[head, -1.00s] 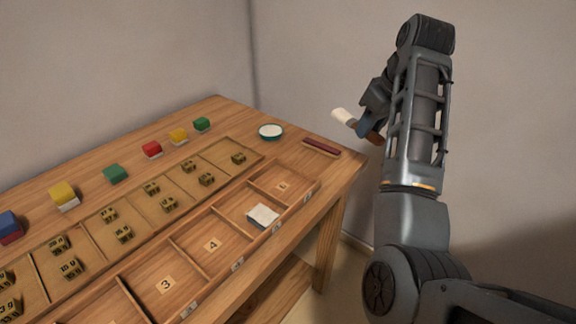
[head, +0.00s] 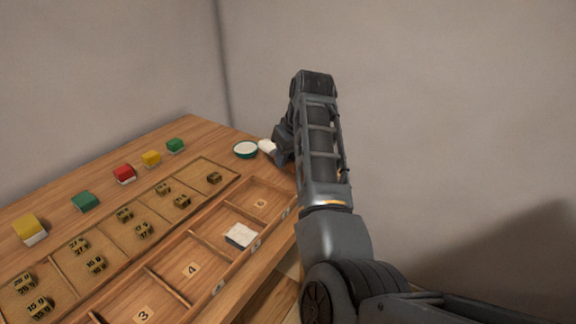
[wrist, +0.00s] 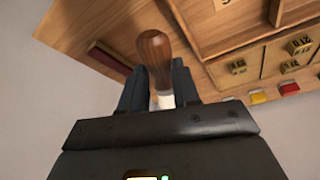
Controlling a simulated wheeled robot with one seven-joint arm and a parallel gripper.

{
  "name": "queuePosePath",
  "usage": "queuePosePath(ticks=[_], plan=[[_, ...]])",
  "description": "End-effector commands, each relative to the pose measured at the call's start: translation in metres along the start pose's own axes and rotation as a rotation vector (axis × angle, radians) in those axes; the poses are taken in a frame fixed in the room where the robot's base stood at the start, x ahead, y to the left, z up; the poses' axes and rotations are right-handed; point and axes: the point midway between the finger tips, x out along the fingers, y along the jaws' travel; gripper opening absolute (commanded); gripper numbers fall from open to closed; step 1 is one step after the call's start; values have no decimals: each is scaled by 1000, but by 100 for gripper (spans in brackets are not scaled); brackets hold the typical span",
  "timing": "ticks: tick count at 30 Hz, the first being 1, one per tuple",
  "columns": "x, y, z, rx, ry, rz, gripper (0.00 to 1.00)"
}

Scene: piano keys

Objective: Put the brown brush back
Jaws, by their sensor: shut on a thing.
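The brown brush has a rounded brown handle (wrist: 153,48) and white bristles (head: 267,146). My gripper (wrist: 160,88) is shut on it, with a dark finger on each side. In the head view my gripper (head: 281,150) is over the far right end of the table, and the bristles appear just right of the small teal dish (head: 246,149). Whether they touch the dish or the table is unclear. A dark red bar (wrist: 107,57) lies on the table in the wrist view; my arm hides it in the head view.
The wooden table (head: 195,134) holds a divided tray (head: 182,262) with numbered compartments; a white block (head: 240,235) lies in one. Small marked blocks (head: 144,230) fill the row behind. Coloured blocks (head: 124,174) line the back. A wall stands behind.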

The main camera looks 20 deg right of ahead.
Motion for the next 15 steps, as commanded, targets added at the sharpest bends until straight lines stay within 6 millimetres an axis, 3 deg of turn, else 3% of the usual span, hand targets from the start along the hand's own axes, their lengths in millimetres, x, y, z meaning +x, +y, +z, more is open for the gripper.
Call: queuePosePath(ticks=[6, 15], plan=[[26, -1, 12, -1, -2, -1, 0], [29, 0, 13, -1, 0, 1, 0]])
